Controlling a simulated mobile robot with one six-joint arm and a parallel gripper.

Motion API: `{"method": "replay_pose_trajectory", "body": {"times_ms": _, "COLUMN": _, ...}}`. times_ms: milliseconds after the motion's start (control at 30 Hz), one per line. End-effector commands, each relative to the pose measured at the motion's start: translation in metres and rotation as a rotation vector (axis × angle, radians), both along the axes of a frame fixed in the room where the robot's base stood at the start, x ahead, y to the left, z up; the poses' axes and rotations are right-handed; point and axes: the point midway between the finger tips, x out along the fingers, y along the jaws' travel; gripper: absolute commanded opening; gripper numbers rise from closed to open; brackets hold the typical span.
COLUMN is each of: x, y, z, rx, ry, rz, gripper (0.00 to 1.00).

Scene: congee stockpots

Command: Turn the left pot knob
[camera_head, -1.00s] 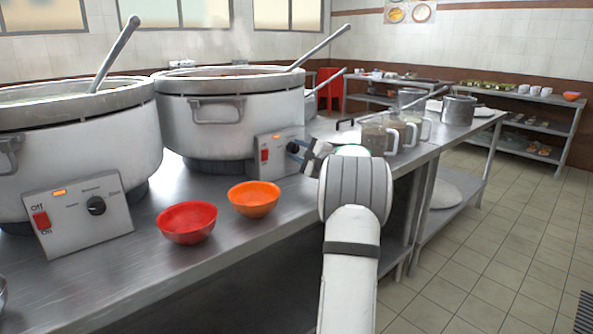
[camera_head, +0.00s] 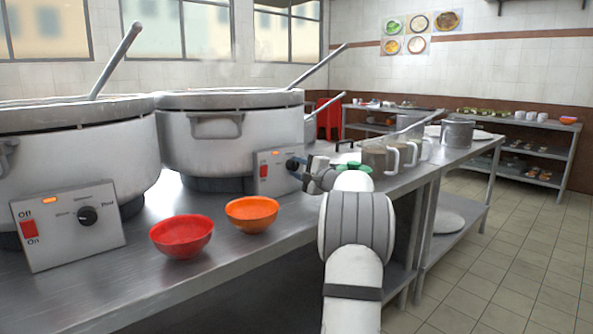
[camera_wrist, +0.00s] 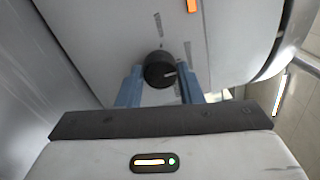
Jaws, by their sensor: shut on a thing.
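Two big pots stand side by side on the steel counter: a left pot (camera_head: 85,150) and a right pot (camera_head: 230,135). The left control box (camera_head: 70,240) has a black knob (camera_head: 88,215), a red switch and a lit orange lamp; nothing touches it. The right control box (camera_head: 275,180) has its own black knob (camera_head: 292,164). My gripper (camera_head: 308,176) is at this right box, not the left one. In the wrist view my gripper (camera_wrist: 160,84) has its blue fingers on either side of the right box's knob (camera_wrist: 158,69), shut on it. A white mark on that knob points right.
A red bowl (camera_head: 181,238) and an orange bowl (camera_head: 251,216) stand near the counter's front edge, left of my arm. Glass mugs (camera_head: 380,158) and a metal pot (camera_head: 457,133) stand beyond my gripper. The tiled floor on the right is clear.

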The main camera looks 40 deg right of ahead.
Motion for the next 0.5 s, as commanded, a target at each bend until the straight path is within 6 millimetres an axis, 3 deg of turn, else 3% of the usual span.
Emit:
{"method": "replay_pose_trajectory", "body": {"times_ms": 33, "x": 0.0005, "y": 0.0004, "z": 0.0000, "rx": 0.000, "ry": 0.000, "rz": 0.001, "gripper": 0.10}}
{"method": "replay_pose_trajectory", "body": {"times_ms": 67, "x": 0.0005, "y": 0.0004, "z": 0.0000, "rx": 0.000, "ry": 0.000, "rz": 0.001, "gripper": 0.35}}
{"method": "replay_pose_trajectory", "body": {"times_ms": 100, "x": 0.0005, "y": 0.0005, "z": 0.0000, "rx": 0.001, "ry": 0.000, "rz": 0.001, "gripper": 0.38}}
{"method": "replay_pose_trajectory", "body": {"times_ms": 300, "x": 0.0004, "y": 0.0005, "z": 0.0001, "rx": 0.001, "ry": 0.000, "rz": 0.001, "gripper": 0.54}}
{"method": "replay_pose_trajectory", "body": {"times_ms": 500, "x": 0.0004, "y": 0.0006, "z": 0.0001, "rx": 0.001, "ry": 0.000, "rz": 0.001, "gripper": 0.55}}
